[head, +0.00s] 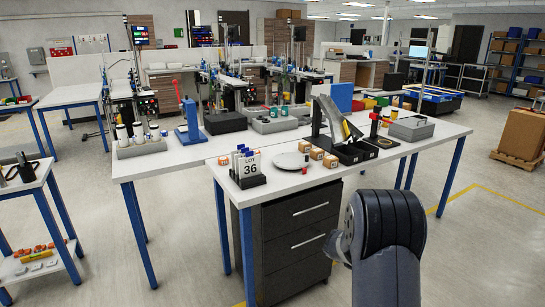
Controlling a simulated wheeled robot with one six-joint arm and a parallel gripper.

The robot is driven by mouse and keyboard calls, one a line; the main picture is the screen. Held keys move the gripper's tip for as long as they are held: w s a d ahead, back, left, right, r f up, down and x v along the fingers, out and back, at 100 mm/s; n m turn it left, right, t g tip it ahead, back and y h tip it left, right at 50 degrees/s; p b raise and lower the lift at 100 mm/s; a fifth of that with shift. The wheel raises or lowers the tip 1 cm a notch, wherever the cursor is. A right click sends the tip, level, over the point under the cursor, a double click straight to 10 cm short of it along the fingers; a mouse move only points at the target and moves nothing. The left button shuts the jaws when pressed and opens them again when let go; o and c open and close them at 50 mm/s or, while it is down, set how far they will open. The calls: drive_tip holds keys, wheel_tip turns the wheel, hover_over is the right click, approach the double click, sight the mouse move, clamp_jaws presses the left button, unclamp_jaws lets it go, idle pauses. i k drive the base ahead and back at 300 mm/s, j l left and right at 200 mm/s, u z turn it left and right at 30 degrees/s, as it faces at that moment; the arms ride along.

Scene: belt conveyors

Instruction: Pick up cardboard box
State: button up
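Large brown cardboard boxes (522,135) sit on a wooden pallet at the far right, on the floor beyond the table. Several small cardboard boxes (317,153) stand in a short row on the near white table, beside a round grey plate. I cannot tell which box the task means. My arm, dark grey, rises from the bottom edge at the lower right. My gripper's fingers do not show, and no box is seen held.
Dark drawers (301,240) stand beneath.

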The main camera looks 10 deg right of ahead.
sight(318, 153)
drive_tip(key=i+u, duration=0.1)
drive_tip(key=u, duration=0.3)
drive_tip(key=l+u, duration=0.15)
drive_tip(key=u, duration=0.25)
drive_tip(key=i+l+u, duration=0.15)
drive_tip(key=u, duration=0.25)
drive_tip(key=l+u, duration=0.15)
drive_tip(key=u, duration=0.3)
drive_tip(key=i+l, duration=0.1)
drive_tip(key=l, duration=0.4)
drive_tip(key=i+l, duration=0.1)
drive_tip(key=l, duration=0.4)
drive_tip(key=i+l, duration=0.1)
drive_tip(key=l, duration=0.45)
drive_tip(key=i+l, duration=0.15)
drive_tip(key=l, duration=0.35)
drive_tip(key=i+l, duration=0.1)
drive_tip(key=l, duration=0.4)
drive_tip(key=i+l, duration=0.1)
drive_tip(key=l, duration=0.4)
drive_tip(key=i+l, duration=0.1)
drive_tip(key=l, duration=0.45)
drive_tip(key=i+l, duration=0.1)
drive_tip(key=l, duration=0.4)
